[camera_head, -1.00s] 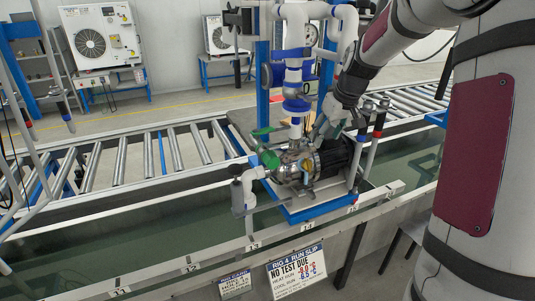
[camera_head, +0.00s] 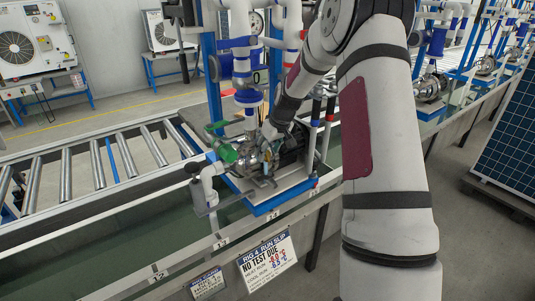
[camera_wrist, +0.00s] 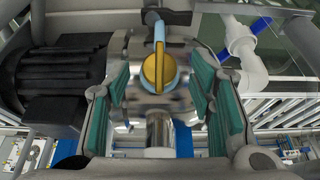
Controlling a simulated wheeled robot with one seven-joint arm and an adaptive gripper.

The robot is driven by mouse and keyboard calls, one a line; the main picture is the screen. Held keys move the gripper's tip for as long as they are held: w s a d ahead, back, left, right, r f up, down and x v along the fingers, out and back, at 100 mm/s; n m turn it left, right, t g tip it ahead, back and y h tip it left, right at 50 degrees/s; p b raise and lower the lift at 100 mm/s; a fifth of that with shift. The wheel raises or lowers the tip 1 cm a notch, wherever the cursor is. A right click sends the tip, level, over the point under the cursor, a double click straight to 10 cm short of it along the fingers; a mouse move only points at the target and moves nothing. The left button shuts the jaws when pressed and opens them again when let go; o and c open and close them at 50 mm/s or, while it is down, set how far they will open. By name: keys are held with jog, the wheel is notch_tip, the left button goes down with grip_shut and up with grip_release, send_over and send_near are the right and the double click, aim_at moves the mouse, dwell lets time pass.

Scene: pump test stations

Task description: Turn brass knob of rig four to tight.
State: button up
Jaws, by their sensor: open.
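The brass knob (camera_wrist: 157,72) shows in the wrist view as a yellow round knob with a narrow raised grip, on the metal pump body. My gripper (camera_wrist: 163,104) is open, with a teal-padded finger on each side of the knob and visible gaps between. In the head view my gripper (camera_head: 272,130) is at the pump of rig four (camera_head: 258,160), and the knob cannot be made out there. The rig sits on a blue-edged base above a sign (camera_head: 267,260) reading "RIG 4 RUN SLIP".
A black motor (camera_wrist: 55,75) lies left of the knob in the wrist view, and a white pipe elbow (camera_wrist: 245,55) lies right. In the head view, a green-handled valve (camera_head: 227,152) and upright white pipes (camera_head: 240,50) crowd the pump. Rollers (camera_head: 110,157) run left.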

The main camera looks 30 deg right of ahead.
jog(key=shift+x, duration=1.1)
jog(key=c, duration=1.1)
